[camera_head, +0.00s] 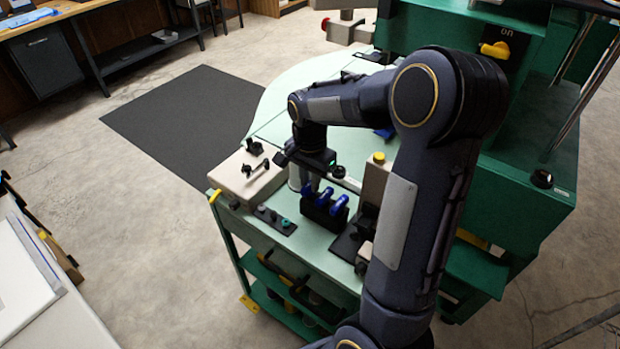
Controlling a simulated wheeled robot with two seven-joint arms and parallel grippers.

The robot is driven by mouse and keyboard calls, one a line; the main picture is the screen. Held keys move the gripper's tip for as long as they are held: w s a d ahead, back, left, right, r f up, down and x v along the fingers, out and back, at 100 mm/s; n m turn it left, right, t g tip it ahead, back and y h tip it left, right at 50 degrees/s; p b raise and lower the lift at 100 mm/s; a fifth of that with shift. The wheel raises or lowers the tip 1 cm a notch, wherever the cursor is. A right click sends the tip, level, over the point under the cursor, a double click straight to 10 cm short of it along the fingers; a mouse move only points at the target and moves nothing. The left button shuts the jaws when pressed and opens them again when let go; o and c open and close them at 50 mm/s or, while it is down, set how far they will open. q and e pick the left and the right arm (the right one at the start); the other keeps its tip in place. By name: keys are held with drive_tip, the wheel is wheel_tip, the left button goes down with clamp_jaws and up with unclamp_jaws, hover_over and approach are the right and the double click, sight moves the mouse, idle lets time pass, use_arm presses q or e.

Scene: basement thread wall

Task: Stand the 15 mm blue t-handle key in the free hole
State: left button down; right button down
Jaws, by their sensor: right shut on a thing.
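My right arm reaches over the green cart, and its right gripper (306,178) points down just above the black holder (322,217). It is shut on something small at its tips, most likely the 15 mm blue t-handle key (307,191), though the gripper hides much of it. Other blue t-handles (339,205) stand side by side in the holder. The free hole cannot be made out from here, and size marks are too small to read. My left gripper is not in view.
A beige block (246,177) with black clamp parts lies left of the holder. A dark strip with small round pieces (275,220) lies in front. A beige upright with a yellow top (376,176) stands close on the right. The green machine (520,180) bounds the right side.

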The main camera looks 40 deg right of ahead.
drive_tip(key=shift+f, duration=0.4)
drive_tip(key=c, duration=1.3)
unclamp_jaws()
drive_tip(key=shift+o, duration=0.2)
wheel_tip(320, 180, up, 8)
drive_tip(key=shift+f, duration=0.1)
drive_tip(key=shift+s+a, duration=0.1)
drive_tip(key=shift+s, duration=0.1)
drive_tip(key=s+a+n+t+y, duration=0.3)
drive_tip(key=s+a+n+t, duration=0.2)
drive_tip(key=s+a+n, duration=0.8)
drive_tip(key=s+a, duration=0.1)
drive_tip(key=s, duration=0.4)
drive_tip(key=shift+s+a+r+t+y, duration=0.2)
drive_tip(key=shift+a+t+y, duration=0.1)
drive_tip(key=shift+y, duration=0.1)
